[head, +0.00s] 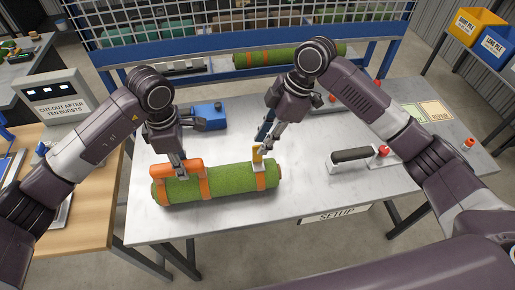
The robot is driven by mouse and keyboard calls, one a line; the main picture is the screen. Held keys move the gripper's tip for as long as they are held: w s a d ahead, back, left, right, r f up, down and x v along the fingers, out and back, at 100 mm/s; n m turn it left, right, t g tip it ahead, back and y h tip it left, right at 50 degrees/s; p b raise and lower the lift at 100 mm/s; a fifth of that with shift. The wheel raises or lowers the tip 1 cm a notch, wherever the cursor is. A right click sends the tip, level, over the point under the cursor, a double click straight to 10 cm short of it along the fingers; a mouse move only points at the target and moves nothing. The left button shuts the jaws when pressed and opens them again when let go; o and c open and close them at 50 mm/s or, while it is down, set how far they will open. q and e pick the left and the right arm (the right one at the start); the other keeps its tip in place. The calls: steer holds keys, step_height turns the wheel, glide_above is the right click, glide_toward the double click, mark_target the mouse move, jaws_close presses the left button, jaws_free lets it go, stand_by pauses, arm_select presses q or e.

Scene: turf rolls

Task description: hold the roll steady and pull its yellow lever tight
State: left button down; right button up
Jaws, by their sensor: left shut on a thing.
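A green turf roll (222,185) lies on the grey table, with orange straps around it near both ends. An orange handle (160,170) stands on top of its left part. My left gripper (181,166) is shut on this handle from above. A small yellow lever (257,156) stands up at the strap on the roll's right part. My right gripper (265,146) is right at the lever's top, pointing down. Its fingertips are small and partly overlap the lever, so I cannot tell whether they are open or grip it.
A blue device (209,115) sits behind the roll. A black-handled tool (352,156) lies to the right, near a red knob (383,151). Another green roll (285,54) lies at the back by the mesh. The table (300,195) is clear between the roll and the black-handled tool.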

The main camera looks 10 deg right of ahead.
mark_target(257, 161)
steer(key=shift+x, duration=2.15)
steer(key=shift+c, duration=0.3)
jaws_close()
